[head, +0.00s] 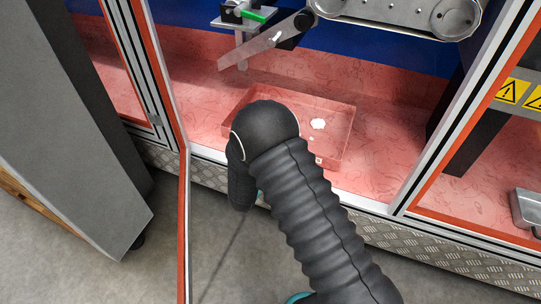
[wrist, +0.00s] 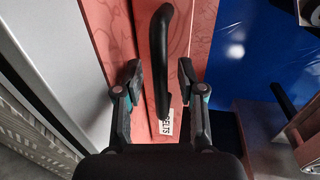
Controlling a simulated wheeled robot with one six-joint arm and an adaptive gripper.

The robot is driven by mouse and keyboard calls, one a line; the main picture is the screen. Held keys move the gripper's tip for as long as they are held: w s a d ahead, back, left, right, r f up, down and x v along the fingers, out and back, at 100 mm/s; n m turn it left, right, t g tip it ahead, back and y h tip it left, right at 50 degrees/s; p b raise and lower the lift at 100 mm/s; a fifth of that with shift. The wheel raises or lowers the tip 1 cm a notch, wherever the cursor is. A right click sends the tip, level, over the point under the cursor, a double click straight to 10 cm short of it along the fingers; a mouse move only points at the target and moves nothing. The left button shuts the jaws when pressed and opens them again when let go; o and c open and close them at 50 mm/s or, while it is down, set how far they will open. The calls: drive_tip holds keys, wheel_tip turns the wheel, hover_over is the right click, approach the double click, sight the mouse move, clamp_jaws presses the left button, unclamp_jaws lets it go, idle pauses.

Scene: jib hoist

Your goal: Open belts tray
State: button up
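The belts tray (head: 340,130) is a shallow reddish tray on the pink floor of the framed enclosure, partly hidden behind my arm in the head view. In the wrist view, a white label (wrist: 168,123) reading "BELTS" sits beside the lower end of a black curved handle (wrist: 162,50). My gripper (wrist: 160,72) is open, with one finger on each side of the handle. Gaps show between both fingers and the handle, so I see no grip on it. In the head view, my arm's wrist hides the handle and the fingers.
A flat metal arm (head: 262,42) and a conveyor-like unit (head: 400,12) hang above the tray. An orange-edged door frame (head: 183,200) stands to the left of my arm. A grey cabinet (head: 65,120) is farther left. Bare floor (head: 225,250) shows in front.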

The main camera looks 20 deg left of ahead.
clamp_jaws()
drive_tip(key=shift+s, duration=0.1)
